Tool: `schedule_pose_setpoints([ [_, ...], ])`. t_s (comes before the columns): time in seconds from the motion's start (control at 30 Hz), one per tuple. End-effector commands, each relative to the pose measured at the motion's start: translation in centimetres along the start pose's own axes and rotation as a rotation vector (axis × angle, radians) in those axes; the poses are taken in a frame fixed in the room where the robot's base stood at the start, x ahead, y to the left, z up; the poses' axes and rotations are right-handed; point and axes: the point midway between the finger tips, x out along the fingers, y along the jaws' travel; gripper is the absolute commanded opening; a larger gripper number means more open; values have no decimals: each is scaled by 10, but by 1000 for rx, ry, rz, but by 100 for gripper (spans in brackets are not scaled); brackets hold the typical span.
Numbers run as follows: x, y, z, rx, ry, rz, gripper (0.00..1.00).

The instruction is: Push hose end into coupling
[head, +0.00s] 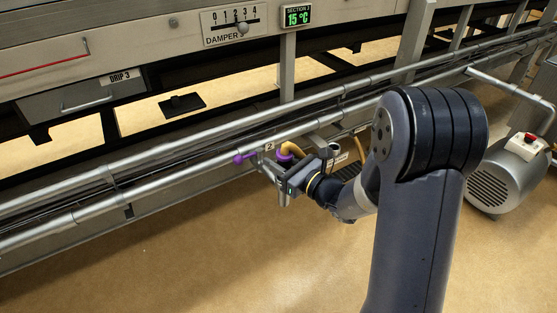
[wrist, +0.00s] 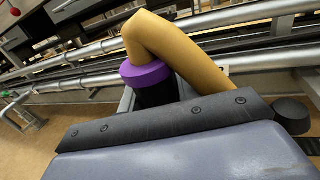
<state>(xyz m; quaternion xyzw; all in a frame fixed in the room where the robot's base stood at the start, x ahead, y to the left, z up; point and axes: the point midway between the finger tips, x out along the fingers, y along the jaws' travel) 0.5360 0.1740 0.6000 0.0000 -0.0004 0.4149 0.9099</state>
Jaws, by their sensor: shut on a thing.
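A yellow hose (head: 293,149) with a purple collar (head: 286,157) is at my gripper (head: 285,186), beside the pipe rails. In the wrist view the hose (wrist: 170,45) bends over sharply, and its purple collar (wrist: 146,77) sits above a dark end piece (wrist: 155,96). My gripper is shut on the hose end; the jaw edge hides its lower part. A purple fitting (head: 243,157) on the rail, left of the label "2" (head: 268,146), looks like the coupling. The hose end appears apart from it, to its right. The coupling's opening cannot be made out.
Long metal pipes (head: 150,160) run across behind my gripper. A grey motor (head: 505,178) with a red button stands at the right. A damper lever (head: 242,28) and a "DRIP 3" drawer (head: 70,100) are on the machine above. The brown floor (head: 200,260) in front is clear.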

Motion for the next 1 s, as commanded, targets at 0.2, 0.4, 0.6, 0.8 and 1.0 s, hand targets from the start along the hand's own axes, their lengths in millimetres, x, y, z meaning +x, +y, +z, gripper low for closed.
schedule_pose_setpoints([
  [0.2,0,0,-2,1,1,0,42],
  [0.4,0,0,-2,0,1,0,57],
  [0.6,0,0,-2,1,2,0,57],
  [0.8,-18,-1,-1,1,3,-4,57],
  [1.0,-58,-1,0,4,3,-6,57],
])
